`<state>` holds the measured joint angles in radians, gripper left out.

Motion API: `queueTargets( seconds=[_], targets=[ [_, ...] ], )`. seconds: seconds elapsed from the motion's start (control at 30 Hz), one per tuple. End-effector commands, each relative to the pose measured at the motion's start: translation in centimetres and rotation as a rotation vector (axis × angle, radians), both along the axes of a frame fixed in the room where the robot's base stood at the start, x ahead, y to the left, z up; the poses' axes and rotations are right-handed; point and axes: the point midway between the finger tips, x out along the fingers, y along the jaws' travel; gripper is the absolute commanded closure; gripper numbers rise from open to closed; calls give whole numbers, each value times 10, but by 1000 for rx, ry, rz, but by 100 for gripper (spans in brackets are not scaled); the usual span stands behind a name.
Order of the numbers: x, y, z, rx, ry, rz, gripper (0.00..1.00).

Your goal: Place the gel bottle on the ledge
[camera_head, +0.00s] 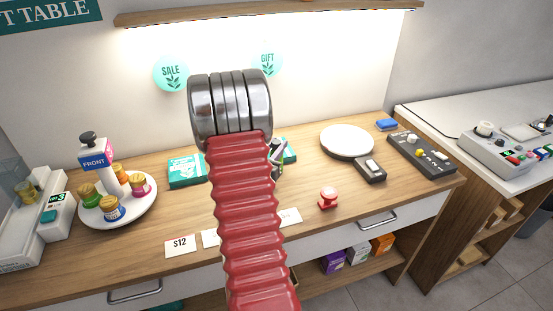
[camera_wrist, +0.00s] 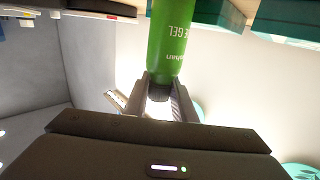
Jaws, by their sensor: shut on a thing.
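The green gel bottle (camera_wrist: 168,35) shows in the wrist view, its lettering upside down and its far end cut off by the top edge. My gripper (camera_wrist: 161,82) is shut on it at the dark cap end, with one finger on each side. In the head view my arm hides most of the gripper and I cannot make out the bottle. A wooden ledge (camera_head: 270,14) runs along the wall at the top of the head view, above the counter, with a light beneath it.
Round SALE (camera_head: 171,74) and GIFT (camera_head: 267,61) signs are on the wall.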

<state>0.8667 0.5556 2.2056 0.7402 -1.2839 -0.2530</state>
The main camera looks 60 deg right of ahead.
Motion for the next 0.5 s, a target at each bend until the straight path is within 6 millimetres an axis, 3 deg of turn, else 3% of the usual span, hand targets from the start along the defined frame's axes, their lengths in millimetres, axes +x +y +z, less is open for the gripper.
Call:
queueTargets(
  seconds=[0.27,0.5],
  targets=[
    [0,0,4,-1,-1,0,100],
    [0,0,26,-3,-2,0,100]
  ],
)
